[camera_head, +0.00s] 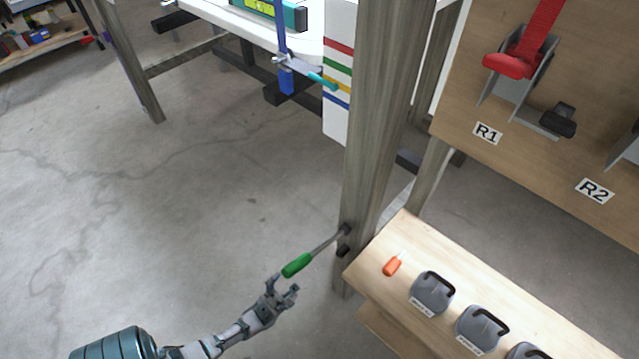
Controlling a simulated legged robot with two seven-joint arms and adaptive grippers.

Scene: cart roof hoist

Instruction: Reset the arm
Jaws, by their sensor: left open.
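My left gripper (283,294) comes in from the lower left on its grey arm. It is open and empty, its fingers just below the green handle of a lever (297,265). The lever's metal rod runs up and right to a pivot on the wooden post (376,130). A small gap seems to separate the fingers from the handle, though the depth is hard to tell. My right gripper is not in view.
A wooden bench (375,266) at lower right holds an orange-handled tool (392,265) and several grey handled blocks (432,292). A board (470,95) labelled R1 and R2 carries a red strap (540,30). A blue clamp (284,60) hangs above. The floor (180,190) left is clear.

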